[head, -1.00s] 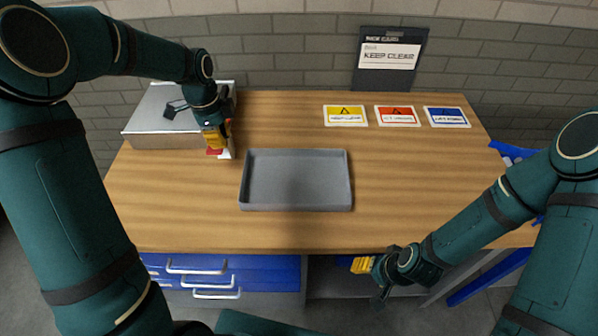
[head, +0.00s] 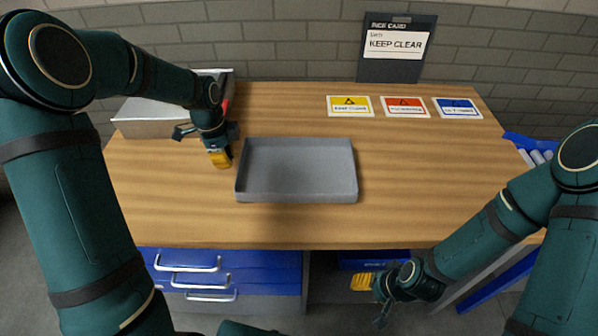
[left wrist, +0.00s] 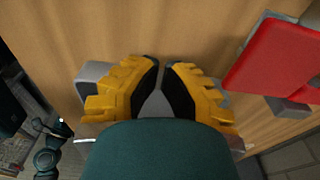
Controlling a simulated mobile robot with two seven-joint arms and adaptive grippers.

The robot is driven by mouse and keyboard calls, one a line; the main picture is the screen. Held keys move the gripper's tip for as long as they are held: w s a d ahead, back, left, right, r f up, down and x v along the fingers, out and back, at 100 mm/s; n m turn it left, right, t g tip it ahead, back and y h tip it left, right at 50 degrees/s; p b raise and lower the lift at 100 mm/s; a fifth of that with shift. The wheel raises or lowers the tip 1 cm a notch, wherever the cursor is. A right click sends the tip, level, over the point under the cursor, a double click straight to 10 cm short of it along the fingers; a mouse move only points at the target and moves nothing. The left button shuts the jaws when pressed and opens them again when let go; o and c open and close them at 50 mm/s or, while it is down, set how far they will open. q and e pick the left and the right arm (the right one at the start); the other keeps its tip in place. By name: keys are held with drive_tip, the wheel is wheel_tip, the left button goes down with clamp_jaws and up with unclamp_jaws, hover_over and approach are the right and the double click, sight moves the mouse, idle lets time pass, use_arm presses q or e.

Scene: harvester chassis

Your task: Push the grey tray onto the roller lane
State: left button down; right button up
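The grey tray (head: 297,170) is a shallow rectangle lying flat and empty in the middle of the wooden table. My left gripper (head: 221,161) points down just left of the tray's left wall; I cannot tell whether it touches. In the left wrist view its yellow fingers (left wrist: 160,68) have their black tips close together with nothing between them. A blue-framed thing with grey rollers (head: 535,155), which looks like the roller lane, shows at the table's right edge, partly hidden by my right arm. My right gripper (head: 364,283) is low in front of the table, its fingers partly hidden.
A grey metal box (head: 150,120) stands at the back left, partly behind my left arm. A red panel (left wrist: 278,65) is near the left gripper. Yellow, red and blue cards (head: 405,107) lie at the back. The table right of the tray is clear.

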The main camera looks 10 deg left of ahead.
use_arm(q)
drive_tip(key=shift+f, duration=0.65)
drive_tip(key=shift+w+d, duration=0.2)
drive_tip(key=shift+d, duration=0.5)
drive_tip(key=shift+s+a, duration=0.2)
drive_tip(key=shift+a, duration=0.55)
drive_tip(key=shift+s+a, duration=0.15)
drive_tip(key=shift+a, duration=0.6)
drive_tip(key=shift+s+a, duration=0.2)
drive_tip(key=shift+a, duration=0.55)
